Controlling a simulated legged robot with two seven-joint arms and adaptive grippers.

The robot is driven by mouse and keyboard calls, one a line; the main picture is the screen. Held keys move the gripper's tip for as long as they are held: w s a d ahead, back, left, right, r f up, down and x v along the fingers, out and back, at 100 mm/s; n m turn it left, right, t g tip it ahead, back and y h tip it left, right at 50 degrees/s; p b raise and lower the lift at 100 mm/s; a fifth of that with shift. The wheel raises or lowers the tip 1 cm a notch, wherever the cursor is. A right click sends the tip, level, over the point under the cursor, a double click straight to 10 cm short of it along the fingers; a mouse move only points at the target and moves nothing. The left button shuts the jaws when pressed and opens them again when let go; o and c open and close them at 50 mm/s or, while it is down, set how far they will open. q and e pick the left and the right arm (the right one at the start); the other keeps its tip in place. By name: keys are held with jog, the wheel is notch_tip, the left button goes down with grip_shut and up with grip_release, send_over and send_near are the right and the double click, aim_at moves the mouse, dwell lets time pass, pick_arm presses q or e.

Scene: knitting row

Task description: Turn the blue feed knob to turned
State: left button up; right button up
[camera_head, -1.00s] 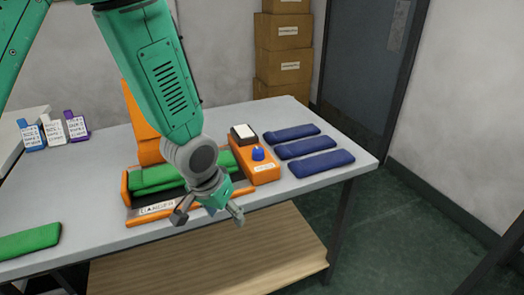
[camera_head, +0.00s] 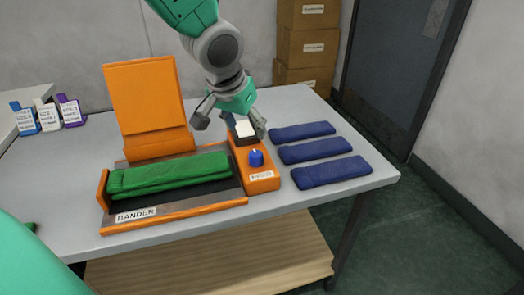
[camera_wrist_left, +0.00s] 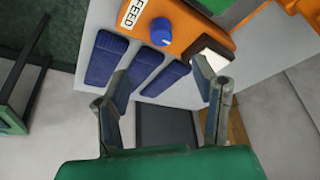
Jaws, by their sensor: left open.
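The blue feed knob (camera_head: 256,158) stands on an orange control box (camera_head: 262,181) at the right of the orange machine. In the left wrist view the knob (camera_wrist_left: 161,32) sits beside a FEED label, beyond the fingertips. My left gripper (camera_head: 230,122) is open and empty. It is above the back of the control box, by the white-topped dark block (camera_head: 244,130), behind the knob and apart from it. In the left wrist view its two fingers (camera_wrist_left: 160,95) are spread wide. My right gripper is not seen; a green arm part of mine shows at lower left.
Folded green fabric (camera_head: 170,174) lies on the machine labelled BANDER (camera_head: 215,206). Several blue folded pieces (camera_head: 315,150) lie right of the control box. Small labelled bottles (camera_head: 46,116) stand at the left.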

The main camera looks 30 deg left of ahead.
aim_at(256, 153)
pick_arm(q)
jog(key=b+x, duration=0.1)
jog(key=x, duration=0.9)
jog(key=shift+a+f+b, duration=0.1)
jog(key=shift+f+b, duration=0.25)
jog(key=shift+b, duration=0.05)
jog(key=shift+x, duration=0.8)
jog(key=shift+w, duration=0.1)
jog(key=shift+a, duration=0.1)
jog(key=c, duration=1.2)
jog(key=shift+o, duration=0.3)
